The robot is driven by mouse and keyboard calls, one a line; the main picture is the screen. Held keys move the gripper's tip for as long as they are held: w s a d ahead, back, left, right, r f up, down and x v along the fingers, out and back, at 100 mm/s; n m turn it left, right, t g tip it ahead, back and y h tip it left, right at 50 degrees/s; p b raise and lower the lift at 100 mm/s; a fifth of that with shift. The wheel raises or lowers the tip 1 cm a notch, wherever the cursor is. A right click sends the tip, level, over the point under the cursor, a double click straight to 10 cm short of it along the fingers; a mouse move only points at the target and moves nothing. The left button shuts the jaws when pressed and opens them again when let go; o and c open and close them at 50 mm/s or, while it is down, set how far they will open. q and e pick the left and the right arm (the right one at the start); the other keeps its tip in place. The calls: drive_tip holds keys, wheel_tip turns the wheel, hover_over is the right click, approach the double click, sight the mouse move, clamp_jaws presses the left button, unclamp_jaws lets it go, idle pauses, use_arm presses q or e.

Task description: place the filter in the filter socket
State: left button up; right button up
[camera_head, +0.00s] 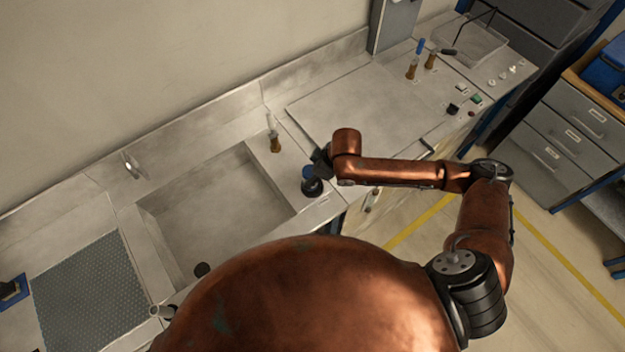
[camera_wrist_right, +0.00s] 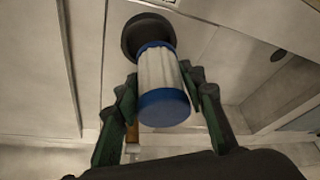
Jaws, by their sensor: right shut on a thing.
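The filter (camera_wrist_right: 158,82) is a white pleated cylinder with blue end caps. It sits between the two fingers of my right gripper (camera_wrist_right: 160,76), which is shut on it. In the head view a blue bit of the filter (camera_head: 308,172) shows beside my right gripper (camera_head: 320,163), and the gripper hides part of it. A round black socket (camera_head: 312,188) is right by the filter on the counter. In the right wrist view the black socket (camera_wrist_right: 145,35) lies behind the filter's far end. Whether they touch I cannot tell. My left gripper is not in view.
A sink basin (camera_head: 215,215) lies left of the socket, with a small bottle (camera_head: 274,138) on the counter behind it. A perforated mat (camera_head: 90,295) is at the far left. Further bottles (camera_head: 412,68) and buttons are at the back right.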

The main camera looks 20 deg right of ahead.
drive_tip(key=shift+w+d+f, duration=0.2)
drive_tip(key=shift+f, duration=0.05)
wheel_tip(320, 180, down, 3)
drive_tip(key=shift+d+f, duration=0.1)
drive_tip(key=shift+f, duration=0.05)
drive_tip(key=shift+w, duration=0.1)
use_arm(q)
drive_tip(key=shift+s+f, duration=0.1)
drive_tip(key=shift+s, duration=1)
use_arm(e)
drive_tip(key=shift+f, duration=0.1)
drive_tip(key=o, duration=0.9)
drive_tip(key=shift+f, duration=0.1)
drive_tip(key=shift+c, duration=0.2)
drive_tip(key=o, duration=0.4)
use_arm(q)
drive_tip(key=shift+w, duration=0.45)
